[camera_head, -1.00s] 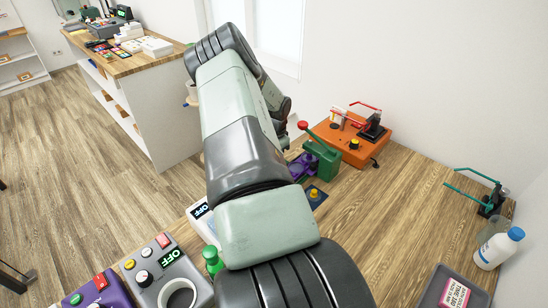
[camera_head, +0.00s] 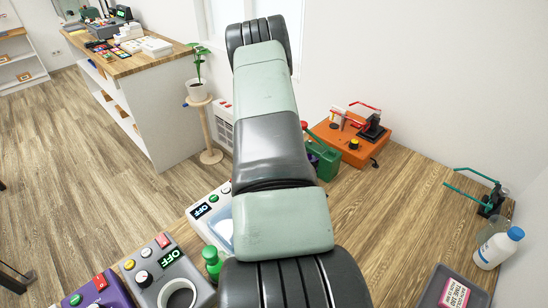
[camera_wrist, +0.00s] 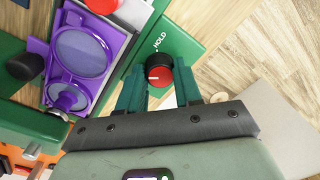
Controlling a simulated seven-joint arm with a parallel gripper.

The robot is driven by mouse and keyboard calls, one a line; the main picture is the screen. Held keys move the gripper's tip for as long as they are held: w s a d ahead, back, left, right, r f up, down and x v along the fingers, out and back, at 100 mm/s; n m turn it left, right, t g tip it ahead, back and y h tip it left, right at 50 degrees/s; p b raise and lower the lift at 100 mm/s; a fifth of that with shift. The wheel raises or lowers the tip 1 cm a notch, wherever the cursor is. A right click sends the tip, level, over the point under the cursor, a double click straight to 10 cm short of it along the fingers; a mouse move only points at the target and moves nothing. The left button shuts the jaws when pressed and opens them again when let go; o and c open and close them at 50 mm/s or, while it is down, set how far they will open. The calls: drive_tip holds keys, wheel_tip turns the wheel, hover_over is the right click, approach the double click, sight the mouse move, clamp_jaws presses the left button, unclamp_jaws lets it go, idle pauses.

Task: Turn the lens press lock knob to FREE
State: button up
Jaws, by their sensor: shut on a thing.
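The lock knob (camera_wrist: 159,75) has a black body and a red cap with a white pointer mark. It sits on a green plate (camera_wrist: 180,45) in the wrist view. The word HOLD is printed above the knob, while the white mark points left in the picture. No FREE label is visible. My gripper (camera_wrist: 158,82) is shut on the knob, with a dark green finger on each side. The purple lens holder (camera_wrist: 106,28) with two clear lenses lies left of the knob. In the head view my arm hides the gripper and knob; part of the green press (camera_head: 326,161) shows.
An orange device (camera_head: 354,139) stands behind the press. Grey (camera_head: 176,275) and purple (camera_head: 103,292) control boxes and a green bottle (camera_head: 212,262) are at the front left. A white bottle (camera_head: 497,250) stands at the right. The tabletop right of my arm is largely clear.

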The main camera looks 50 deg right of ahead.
drive_tip(key=shift+n, duration=1.1)
drive_tip(key=o, duration=0.8)
drive_tip(key=shift+c, duration=0.2)
drive_tip(key=shift+r, duration=0.15)
wheel_tip(320, 180, up, 11)
drive_tip(key=shift+d+f, duration=0.15)
drive_tip(key=shift+f, duration=0.05)
